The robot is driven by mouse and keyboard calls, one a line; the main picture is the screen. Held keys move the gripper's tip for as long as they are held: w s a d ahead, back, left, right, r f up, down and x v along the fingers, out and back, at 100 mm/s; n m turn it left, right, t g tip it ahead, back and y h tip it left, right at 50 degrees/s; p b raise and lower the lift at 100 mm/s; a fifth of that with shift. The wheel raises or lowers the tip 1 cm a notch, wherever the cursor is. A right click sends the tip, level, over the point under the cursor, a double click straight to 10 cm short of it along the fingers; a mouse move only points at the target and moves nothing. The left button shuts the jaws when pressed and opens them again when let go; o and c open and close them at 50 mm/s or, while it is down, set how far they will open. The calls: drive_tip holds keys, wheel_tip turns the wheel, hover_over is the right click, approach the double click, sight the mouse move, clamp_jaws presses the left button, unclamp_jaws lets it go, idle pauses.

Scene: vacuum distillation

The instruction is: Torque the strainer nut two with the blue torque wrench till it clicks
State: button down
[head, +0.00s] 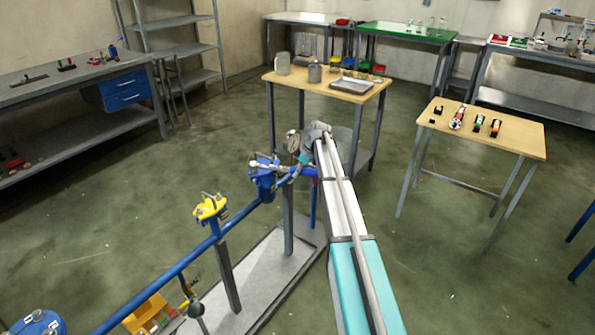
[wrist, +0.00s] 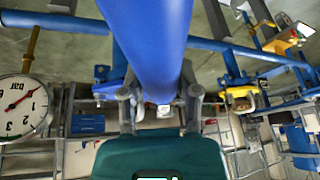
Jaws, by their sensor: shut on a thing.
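In the wrist view, my gripper (wrist: 160,103) is shut on a thick blue cylinder, which looks like the handle of the blue torque wrench (wrist: 155,40). It runs from the top edge down between the fingers and hides much of what lies behind. In the head view, my arm reaches out to the blue strainer body (head: 265,180) on the pipe, with the gripper beside its right side. The gripper and wrench are small and partly hidden there. I cannot make out strainer nut two or tell whether the wrench is seated on it.
A blue pipe (head: 172,270) runs on posts above a grey base plate (head: 262,275), with a yellow valve (head: 210,206) on it. A pressure gauge (wrist: 22,106) is close at left in the wrist view. Wooden tables (head: 375,100) and (head: 520,135) stand beyond; open floor lies between them.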

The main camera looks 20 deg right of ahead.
drive_tip(key=shift+s+a+m+t, duration=0.2)
drive_tip(key=shift+s+a+m, duration=0.35)
drive_tip(key=shift+s, duration=0.1)
drive_tip(key=shift+s+a+m+t, duration=0.2)
drive_tip(key=shift+s+a+m, duration=0.2)
drive_tip(key=shift+s+m, duration=0.2)
drive_tip(key=shift+s, duration=0.1)
drive_tip(key=shift+s+a, duration=0.1)
drive_tip(key=shift+a, duration=0.1)
drive_tip(key=shift+w+d, duration=0.35)
idle(0.3)
drive_tip(key=shift+r, duration=0.15)
idle(0.3)
drive_tip(key=shift+r+p, duration=2.1)
drive_tip(key=shift+p, duration=0.15)
drive_tip(key=shift+r, duration=0.15)
